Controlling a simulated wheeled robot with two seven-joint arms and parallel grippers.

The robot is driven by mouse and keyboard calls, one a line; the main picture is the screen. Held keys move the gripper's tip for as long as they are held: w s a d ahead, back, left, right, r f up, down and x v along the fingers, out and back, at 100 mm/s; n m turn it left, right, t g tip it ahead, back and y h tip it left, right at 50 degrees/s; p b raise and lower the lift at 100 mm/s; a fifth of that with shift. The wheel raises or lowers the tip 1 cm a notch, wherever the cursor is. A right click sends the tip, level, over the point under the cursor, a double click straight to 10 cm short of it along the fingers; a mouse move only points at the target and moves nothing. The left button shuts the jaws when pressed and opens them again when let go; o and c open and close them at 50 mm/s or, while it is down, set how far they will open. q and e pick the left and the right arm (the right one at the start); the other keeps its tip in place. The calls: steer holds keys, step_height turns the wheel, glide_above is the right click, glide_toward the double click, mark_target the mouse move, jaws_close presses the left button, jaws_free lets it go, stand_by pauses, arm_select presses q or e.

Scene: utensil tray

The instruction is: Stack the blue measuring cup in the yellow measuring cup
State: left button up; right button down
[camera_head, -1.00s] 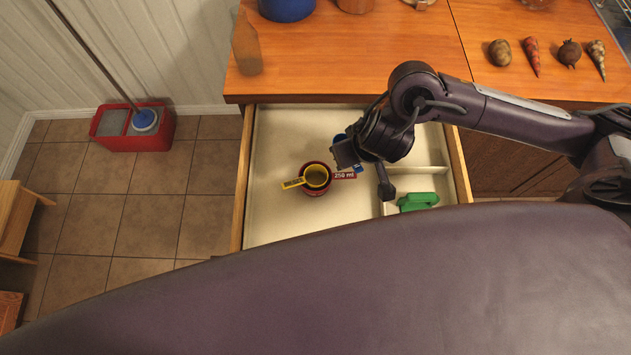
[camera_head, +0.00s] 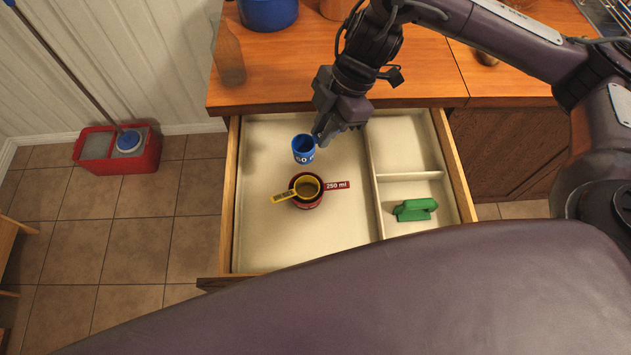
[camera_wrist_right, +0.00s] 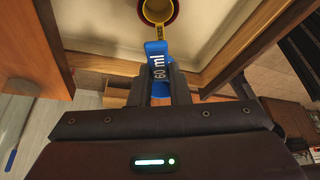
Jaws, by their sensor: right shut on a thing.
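The blue measuring cup (camera_head: 303,150) is upright above the drawer, just behind the yellow cup in the head view. My right gripper (camera_head: 321,138) is shut on its handle. In the right wrist view, the blue handle (camera_wrist_right: 156,62), marked 60 ml, is between the two fingers (camera_wrist_right: 160,88); the blue bowl cannot be made out there. The yellow measuring cup (camera_head: 307,187) sits inside a red measuring cup (camera_head: 337,187) marked 250 ml, its handle pointing left. The yellow cup also shows at the top of the right wrist view (camera_wrist_right: 158,10). My left gripper is out of view.
The open drawer (camera_head: 257,235) has a divider (camera_head: 374,190) on its right side. A green object (camera_head: 414,209) lies in the lower right compartment. The counter edge (camera_head: 240,106) lies behind. The drawer floor around the red cup is clear.

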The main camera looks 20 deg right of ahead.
steer(key=b, duration=0.3)
glide_above(318, 183)
steer(key=d, duration=0.1)
step_height(318, 183, down, 14)
steer(key=f, duration=0.1)
step_height(318, 183, down, 2)
steer(key=shift+w+f+b, duration=0.15)
steer(key=shift+f+b, duration=0.1)
steer(key=shift+b, duration=0.05)
steer(key=shift+d, duration=0.1)
